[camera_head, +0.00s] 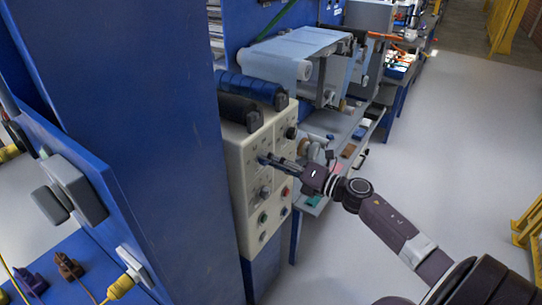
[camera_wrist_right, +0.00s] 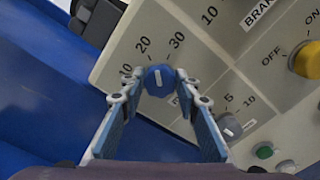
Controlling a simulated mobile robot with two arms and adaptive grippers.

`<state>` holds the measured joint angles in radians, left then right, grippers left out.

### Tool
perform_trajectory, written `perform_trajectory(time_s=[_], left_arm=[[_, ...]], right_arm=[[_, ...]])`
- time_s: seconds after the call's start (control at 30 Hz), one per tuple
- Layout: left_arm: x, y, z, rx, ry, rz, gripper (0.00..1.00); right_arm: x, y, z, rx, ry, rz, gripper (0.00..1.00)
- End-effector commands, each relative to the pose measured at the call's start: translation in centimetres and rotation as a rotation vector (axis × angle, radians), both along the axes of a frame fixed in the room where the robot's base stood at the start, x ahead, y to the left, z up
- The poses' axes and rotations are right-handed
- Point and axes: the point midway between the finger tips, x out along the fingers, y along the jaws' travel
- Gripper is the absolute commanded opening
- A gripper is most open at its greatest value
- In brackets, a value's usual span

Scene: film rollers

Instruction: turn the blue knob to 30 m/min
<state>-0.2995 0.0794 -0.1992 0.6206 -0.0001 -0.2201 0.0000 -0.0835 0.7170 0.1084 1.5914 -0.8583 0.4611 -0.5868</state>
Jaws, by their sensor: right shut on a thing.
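The blue knob (camera_wrist_right: 159,80) sits on a cream control panel (camera_head: 240,165) with the printed marks 10, 20 and 30 around it. Its white line points up, roughly between 20 and 30. My right gripper (camera_wrist_right: 157,84) has its two fingers on either side of the knob and is shut on it. In the head view the right gripper (camera_head: 268,160) reaches the panel face from the right and its fingers hide most of the knob. My left gripper is not in view.
In the wrist view a grey knob (camera_wrist_right: 229,126) with marks 5 and 10 is close to the lower right. Dark rollers (camera_head: 240,108) lie atop the panel.

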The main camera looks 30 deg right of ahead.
Motion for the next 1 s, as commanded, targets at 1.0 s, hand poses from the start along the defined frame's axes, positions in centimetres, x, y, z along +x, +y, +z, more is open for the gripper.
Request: perform_trajectory(time_s=[1.0], left_arm=[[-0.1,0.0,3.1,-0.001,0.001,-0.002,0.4]], right_arm=[[0.1,-0.2,0.0,0.529,0.215,-0.004,0.05]])
